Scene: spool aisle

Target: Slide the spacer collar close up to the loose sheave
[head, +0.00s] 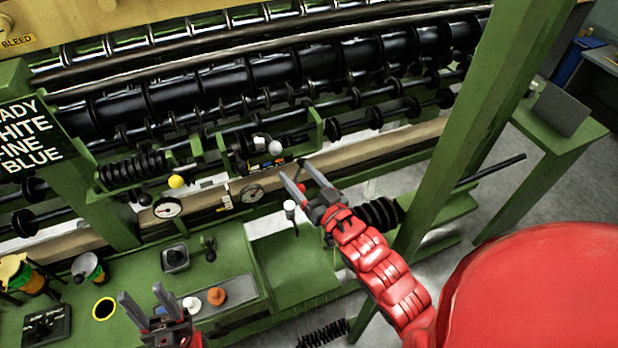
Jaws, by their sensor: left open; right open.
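Black discs sit on thin dark shafts of the green machine, among them a disc (374,118) and a larger disc (334,130) on the right part of one shaft. I cannot tell which piece is the spacer collar and which is the loose sheave. My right gripper (297,170) is open and empty, in front of the machine below these discs, apart from them in the picture. A small red knob shows between its fingers. My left gripper (140,292) is open and empty over the green bench at the lower left, far from the shafts.
A white-topped lever (290,206) stands just left of my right gripper. A ribbed black stack (380,213) is behind my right arm. A green post (470,130) rises at right.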

